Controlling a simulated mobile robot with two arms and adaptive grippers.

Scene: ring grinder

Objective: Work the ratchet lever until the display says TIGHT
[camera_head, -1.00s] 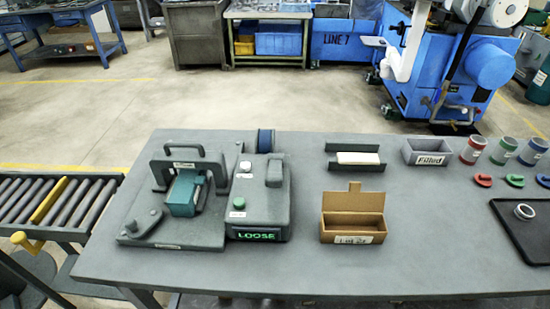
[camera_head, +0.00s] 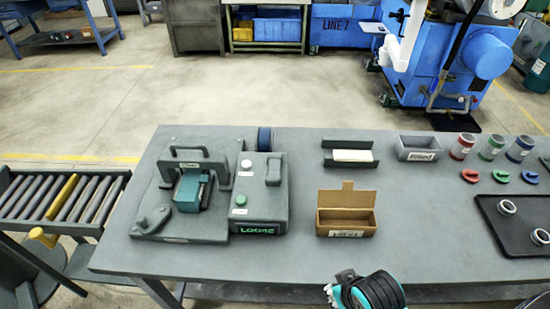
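The grey machine (camera_head: 219,230) stands on the left of the bench. A short lever with a round knob (camera_head: 154,216) lies at its front left corner; I take this to be the ratchet lever. A teal block (camera_head: 188,194) sits under a dark arched handle (camera_head: 186,152) on the same base. The control box (camera_head: 261,196) beside it has a green button (camera_head: 240,200) and a display (camera_head: 258,230), whose green text reads LOOSE. A black, white and teal part of my arm shows at the bottom edge, apart from the machine. Neither gripper's fingers can be seen.
An open cardboard box (camera_head: 346,222) stands mid-bench, with a grey holder (camera_head: 351,162) and a "Filled" bin (camera_head: 418,154) behind. Coloured cups, clips and a dark tray (camera_head: 490,207) are at right. A roller conveyor (camera_head: 28,202) adjoins the left side. The front bench strip is mostly clear.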

